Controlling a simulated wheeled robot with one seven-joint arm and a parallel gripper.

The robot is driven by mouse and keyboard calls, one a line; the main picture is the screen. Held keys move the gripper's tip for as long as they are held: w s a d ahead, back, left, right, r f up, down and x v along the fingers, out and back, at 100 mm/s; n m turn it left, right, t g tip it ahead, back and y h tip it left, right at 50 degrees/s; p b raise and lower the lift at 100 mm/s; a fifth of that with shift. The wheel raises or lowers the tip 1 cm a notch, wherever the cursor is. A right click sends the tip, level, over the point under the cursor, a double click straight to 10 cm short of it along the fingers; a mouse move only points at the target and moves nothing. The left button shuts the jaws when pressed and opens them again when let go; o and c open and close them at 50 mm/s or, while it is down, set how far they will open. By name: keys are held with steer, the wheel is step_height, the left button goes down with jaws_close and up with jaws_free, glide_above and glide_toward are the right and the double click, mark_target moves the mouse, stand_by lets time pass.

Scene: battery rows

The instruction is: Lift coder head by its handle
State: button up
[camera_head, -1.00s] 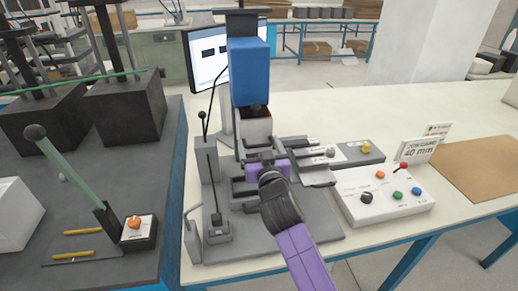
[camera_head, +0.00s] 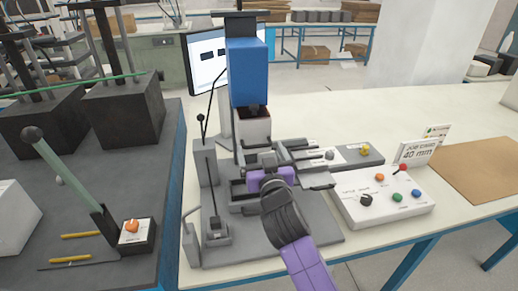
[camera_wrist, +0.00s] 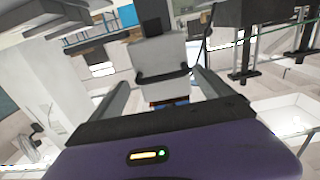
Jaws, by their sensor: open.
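The coder head appears to be the pale grey block with a black bar handle (camera_wrist: 162,74) across its front in the wrist view. In the head view it is the pale box (camera_head: 254,130) under the blue housing (camera_head: 249,75). My gripper (camera_head: 268,168) is in front of and below this box, with its purple body towards the camera. In the wrist view my gripper's two grey fingers (camera_wrist: 162,84) are apart, with the handle between them in the picture. Nothing is held. I cannot tell how far the handle is from the fingertips.
A grey upright post with a thin lever (camera_head: 211,190) stands close left of my gripper. A white control box (camera_head: 382,205) with coloured knobs is at the right, a job card (camera_head: 417,152) behind it. A dark bench with a long-handled lever (camera_head: 70,175) is at the left.

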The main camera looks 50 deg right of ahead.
steer(key=b+v, duration=0.1)
steer(key=v, duration=0.4)
stand_by(0.5)
steer(key=s+a+f+n+t+y, duration=0.1)
steer(key=s+a+n+t+y, duration=0.1)
steer(key=s+a+n+y, duration=0.3)
steer(key=s+a+f+n+t+y, duration=0.1)
steer(key=s+a+n+t+y, duration=0.15)
steer(key=a, duration=0.55)
steer(key=s+a+f+g+y, duration=0.1)
steer(key=s+a+f, duration=0.3)
steer(key=s, duration=0.9)
steer(key=s+a+f+g+y, duration=0.1)
steer(key=s+a+f+g, duration=0.2)
steer(key=s, duration=1)
steer(key=shift+a+f+m+g, duration=0.35)
steer(key=shift+a+f, duration=0.1)
steer(key=shift+f, duration=0.3)
steer(key=shift+s+y, duration=0.1)
steer(key=shift+y, duration=0.15)
